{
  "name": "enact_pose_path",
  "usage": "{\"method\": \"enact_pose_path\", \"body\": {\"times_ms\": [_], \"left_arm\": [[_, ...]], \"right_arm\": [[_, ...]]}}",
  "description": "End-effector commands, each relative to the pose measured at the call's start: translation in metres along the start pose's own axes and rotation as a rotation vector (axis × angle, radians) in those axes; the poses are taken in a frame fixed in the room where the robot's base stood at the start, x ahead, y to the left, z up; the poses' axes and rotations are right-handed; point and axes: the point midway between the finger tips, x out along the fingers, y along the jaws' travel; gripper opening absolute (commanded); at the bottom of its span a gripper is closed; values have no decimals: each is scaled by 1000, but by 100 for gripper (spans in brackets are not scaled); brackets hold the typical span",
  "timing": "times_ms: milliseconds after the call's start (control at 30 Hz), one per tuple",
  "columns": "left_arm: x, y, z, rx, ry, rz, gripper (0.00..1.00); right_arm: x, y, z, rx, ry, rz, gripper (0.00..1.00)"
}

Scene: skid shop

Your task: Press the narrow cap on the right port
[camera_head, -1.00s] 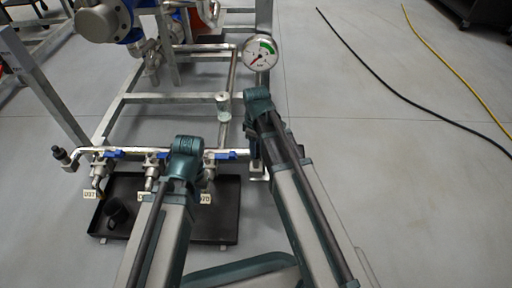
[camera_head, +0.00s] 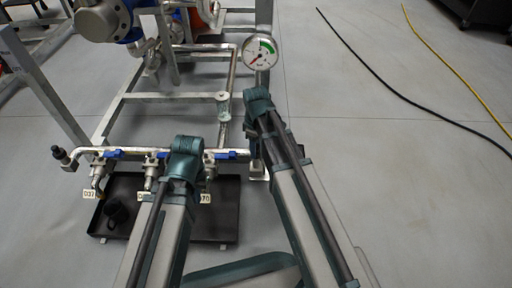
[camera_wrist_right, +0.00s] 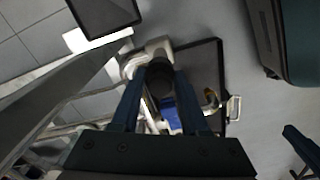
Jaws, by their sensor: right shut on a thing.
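In the right wrist view my right gripper (camera_wrist_right: 160,70) is shut on a dark round cap (camera_wrist_right: 160,83). The cap is in front of a pale grey fitting (camera_wrist_right: 156,46); I cannot tell whether they touch. In the head view the pipe manifold (camera_head: 130,151) runs across the skid's near end, with blue-handled valves such as this one (camera_head: 228,155). The right port cannot be made out behind my right arm. A dark capped end (camera_head: 57,151) stands at the manifold's left end. My own arms hide both grippers in the head view.
A black drip tray (camera_head: 222,224) lies under the manifold, with a dark cup-like piece (camera_head: 115,211) in its left part. A pressure gauge (camera_head: 259,52) stands behind my right arm. Steel frame rails (camera_head: 165,97) extend behind. The floor right is open, with a black hose (camera_head: 390,85).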

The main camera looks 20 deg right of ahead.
Motion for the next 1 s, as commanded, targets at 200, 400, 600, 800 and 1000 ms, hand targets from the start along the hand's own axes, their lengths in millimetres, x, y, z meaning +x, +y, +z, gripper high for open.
{"method": "enact_pose_path", "body": {"times_ms": [200,400,600,800,1000], "left_arm": [[1,0,0,0,0,0,0],[1,0,0,0,0,0,0],[1,0,0,0,0,0,0],[1,0,0,0,0,0,0],[1,0,0,0,0,0,0]], "right_arm": [[1,0,0,0,0,0,0],[1,0,0,0,0,0,0],[1,0,0,0,0,0,0],[1,0,0,0,0,0,0],[1,0,0,0,0,0,79]]}}
